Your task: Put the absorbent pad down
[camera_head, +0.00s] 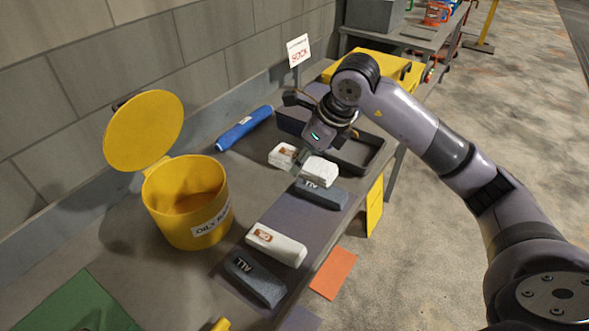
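The white absorbent pad (320,171), with an orange mark at its left end, lies across my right gripper (304,159). The fingers close over its middle and hide that part. It is just behind a dark grey pad (321,195) and in front of a black tray (358,155). I cannot tell whether the white pad touches the mat below. Another white pad (276,245) and a dark grey pad (254,279) lie on the grey mat (285,214) nearer the front. My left gripper is not in view.
A yellow oily-rag bin (185,202) with its lid raised stands left on the bench. A blue sock (244,128) lies behind, near a "SOCK" sign (299,50). A yellow case (400,68) sits at the back right. The mat between the two pairs of pads is clear.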

